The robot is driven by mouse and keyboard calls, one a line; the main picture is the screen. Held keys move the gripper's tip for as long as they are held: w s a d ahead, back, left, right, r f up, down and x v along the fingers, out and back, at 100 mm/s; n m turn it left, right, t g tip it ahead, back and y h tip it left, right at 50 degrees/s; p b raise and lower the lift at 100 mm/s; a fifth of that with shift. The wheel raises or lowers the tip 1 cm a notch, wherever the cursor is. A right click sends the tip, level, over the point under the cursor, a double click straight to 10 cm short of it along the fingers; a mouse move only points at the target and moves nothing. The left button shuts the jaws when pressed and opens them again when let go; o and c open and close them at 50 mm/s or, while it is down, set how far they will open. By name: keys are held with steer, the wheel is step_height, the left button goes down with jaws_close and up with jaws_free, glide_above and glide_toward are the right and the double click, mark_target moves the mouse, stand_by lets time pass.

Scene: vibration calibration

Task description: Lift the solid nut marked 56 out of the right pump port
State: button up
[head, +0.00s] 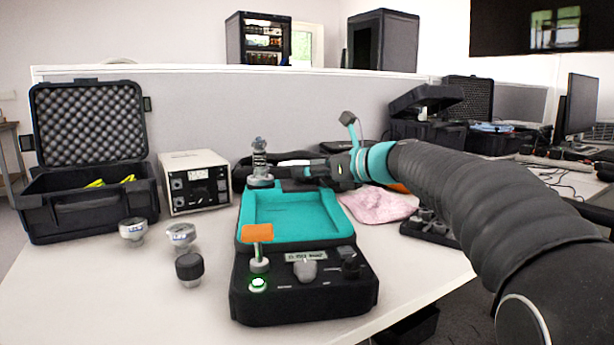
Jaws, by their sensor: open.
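The pump unit (305,298) is a black body with a teal tray (335,230) on top, standing mid-table. At its back left a clear and metal fitting (260,168) stands upright. My gripper (308,172) reaches in from the right, low over the back edge of the pump. It is open, small and dark against dark things behind it, so its fingertips are hard to make out. I cannot pick out the right pump port or a nut marked 56; that area is partly behind my gripper. No marking is readable.
Two metal-topped pieces (132,231) (181,235) and a black-capped one (189,268) stand left of the pump. An open foam-lined case (88,215) and a white instrument box (195,183) are behind them. A pink cloth (378,206) lies right of the pump. The front-left table is clear.

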steer(key=shift+w+a, duration=0.25)
steer(key=shift+a, duration=0.1)
steer(key=shift+f, duration=0.1)
jaws_close()
